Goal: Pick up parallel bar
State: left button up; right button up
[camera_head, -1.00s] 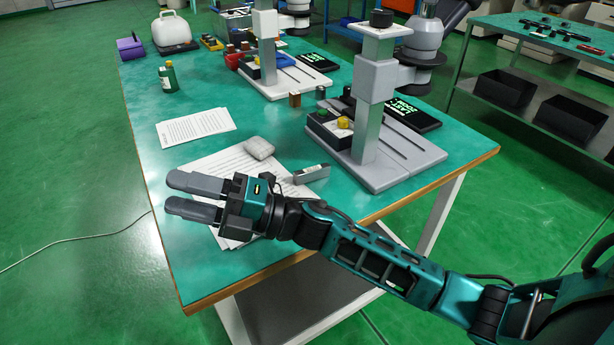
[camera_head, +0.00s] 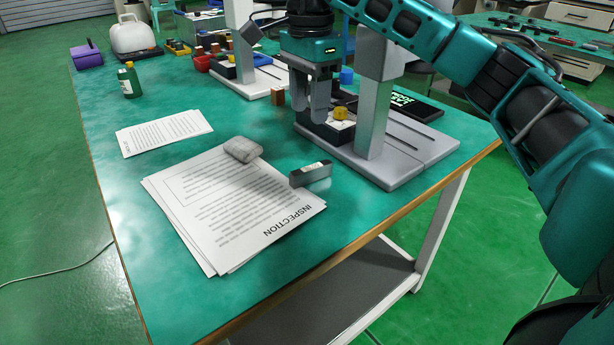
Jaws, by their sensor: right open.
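The parallel bar (camera_head: 311,174) appears to be the small grey metal block with a light label on its top. It lies on the green table at the right edge of the inspection sheets. My right gripper (camera_head: 309,112) points downward above the table, with its two grey fingers apart and nothing seen between them. In the picture it is above the bar, and clear of it. The fingers overlap the base of the near microscope stand in the picture; their exact depth is hard to tell. My left gripper is out of view.
A grey microscope stand (camera_head: 400,165) stands right of the bar. A green bottle (camera_head: 130,82) and another sheet (camera_head: 165,133) are at left. The table front (camera_head: 190,310) is clear.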

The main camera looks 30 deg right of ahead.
jog(key=b, duration=0.2)
send_over(312, 167)
notch_tip(312, 167, down, 8)
jog(key=shift+a+f, duration=0.1)
jog(key=shift+a, duration=0.05)
notch_tip(312, 167, down, 4)
jog(key=shift+f+b, duration=0.2)
jog(key=shift+b, duration=0.85)
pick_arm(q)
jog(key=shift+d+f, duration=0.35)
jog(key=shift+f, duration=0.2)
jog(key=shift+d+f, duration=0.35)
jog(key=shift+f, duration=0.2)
pick_arm(e)
jog(key=shift+c, duration=0.4)
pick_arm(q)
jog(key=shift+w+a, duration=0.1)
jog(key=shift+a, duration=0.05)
pick_arm(e)
grip_shut()
jog(key=shift+r, duration=0.1)
